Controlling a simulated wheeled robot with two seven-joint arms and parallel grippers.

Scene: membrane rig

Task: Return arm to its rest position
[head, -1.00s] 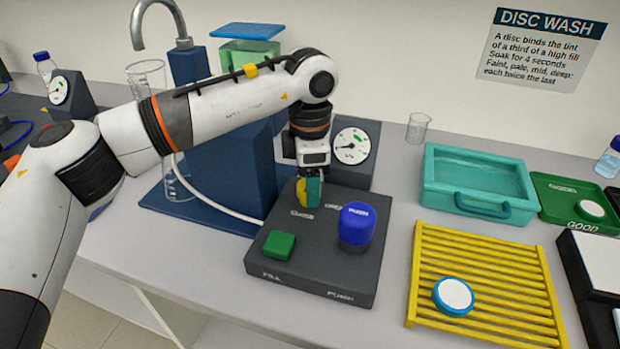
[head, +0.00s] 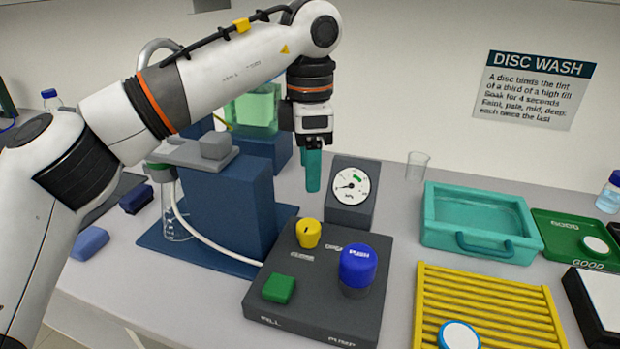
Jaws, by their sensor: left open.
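My left arm comes in from the left and bends down at its wrist. My left gripper (head: 312,170) points downward with teal fingers, open and holding nothing that I can see. It hangs above and behind the control box (head: 320,290), clear of the yellow knob (head: 308,233). The box also carries a green button (head: 279,289) and a blue push button (head: 357,266). My right gripper is not in view.
A gauge (head: 351,187) stands just right of the left gripper. The blue rig (head: 230,210) with a white hose is to its left. A teal tray (head: 480,222), a yellow rack (head: 490,305) with a white disc (head: 460,335), and a green tray (head: 570,238) are at right.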

